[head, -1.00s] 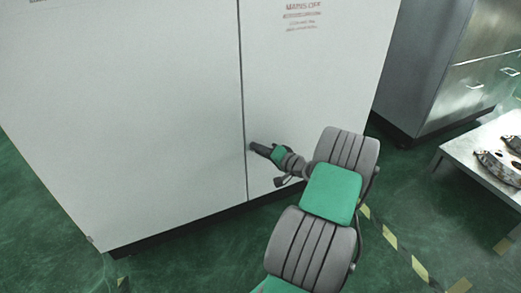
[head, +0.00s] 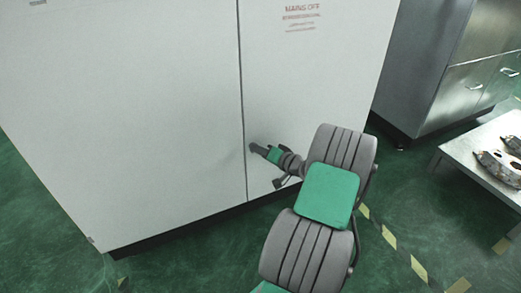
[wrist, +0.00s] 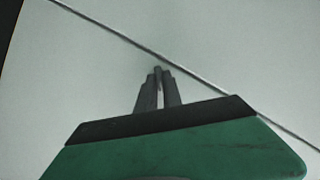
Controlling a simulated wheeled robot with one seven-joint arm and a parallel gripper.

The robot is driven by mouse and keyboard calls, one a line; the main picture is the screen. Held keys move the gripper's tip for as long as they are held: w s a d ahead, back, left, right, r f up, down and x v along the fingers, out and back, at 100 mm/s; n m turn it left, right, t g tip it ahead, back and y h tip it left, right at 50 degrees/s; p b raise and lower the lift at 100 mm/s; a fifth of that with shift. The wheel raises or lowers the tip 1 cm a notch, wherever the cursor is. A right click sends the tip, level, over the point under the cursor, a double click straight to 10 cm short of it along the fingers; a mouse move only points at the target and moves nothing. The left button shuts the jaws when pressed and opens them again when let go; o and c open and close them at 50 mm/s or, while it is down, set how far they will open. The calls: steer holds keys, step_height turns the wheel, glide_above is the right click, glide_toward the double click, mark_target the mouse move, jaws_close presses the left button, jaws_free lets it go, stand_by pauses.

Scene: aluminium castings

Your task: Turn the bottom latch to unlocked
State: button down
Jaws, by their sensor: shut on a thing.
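The white cabinet (head: 150,110) has two doors that meet at a vertical seam. My gripper (head: 254,148) reaches the right door low down, just right of the seam. In the wrist view my gripper (wrist: 158,80) has its fingers close together on a small dark piece, the bottom latch (wrist: 157,70), beside the seam. The fingers hide most of the latch, so I cannot tell its exact angle. In the head view the latch is hidden behind the fingertips.
Red lettering (head: 302,15) is on the upper right door. A metal cabinet (head: 440,85) stands at the right. A low table (head: 455,160) with castings (head: 497,165) is at the right edge. The green floor (head: 185,250) is clear in front, with striped tape (head: 389,238).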

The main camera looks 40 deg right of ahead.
steer(key=n+h, duration=0.1)
steer(key=n, duration=0.1)
steer(key=n+g+h+b, duration=0.1)
steer(key=n, duration=0.1)
steer(key=n+g+h+b, duration=0.1)
steer(key=n+h, duration=0.1)
steer(key=shift+w+a+r+n, duration=0.1)
steer(key=shift+w+a+n, duration=0.05)
steer(key=shift+a+n, duration=0.25)
stand_by(0.4)
steer(key=c, duration=1.5)
jaws_free()
steer(key=shift+c, duration=0.2)
steer(key=shift+o, duration=0.2)
steer(key=shift+d, duration=0.1)
